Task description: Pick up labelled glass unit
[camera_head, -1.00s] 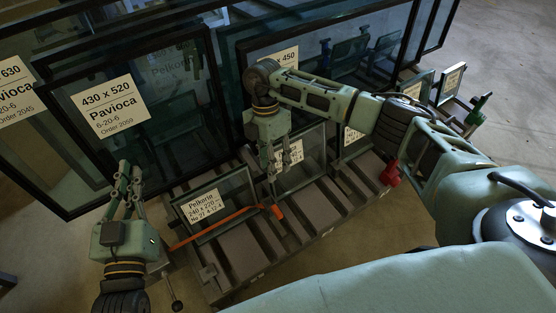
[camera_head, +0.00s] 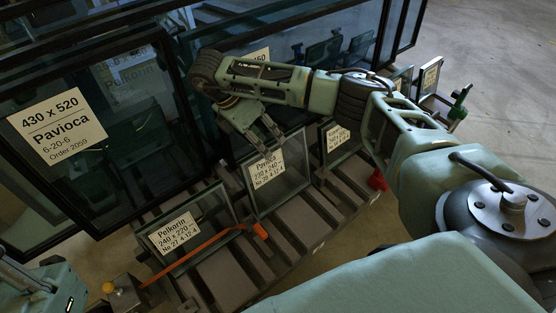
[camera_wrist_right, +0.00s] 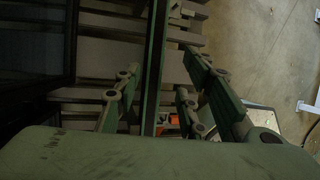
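A small framed glass unit labelled Pavioca 230 x 240 (camera_head: 285,190) stands upright, slightly leaning, in the slatted rack. My right gripper (camera_head: 266,143) is at its upper edge, fingers pointing down. In the right wrist view, a thin green-edged pane (camera_wrist_right: 154,75) runs between the spread fingers (camera_wrist_right: 160,90), with gaps on both sides. A unit labelled Pelkorin 240 x 220 (camera_head: 205,213) leans to the left, and another labelled unit (camera_head: 341,148) stands to the right. My left gripper is only partly in view at the lower left, its fingertips not clear.
Large dark-framed panes, one labelled Pavioca 430 x 520 (camera_head: 58,125), stand close behind and left. An orange strap (camera_head: 205,247) crosses before the Pelkorin unit. A red part (camera_head: 377,180) sits at the rack's right. Open floor (camera_head: 480,80) lies at the right.

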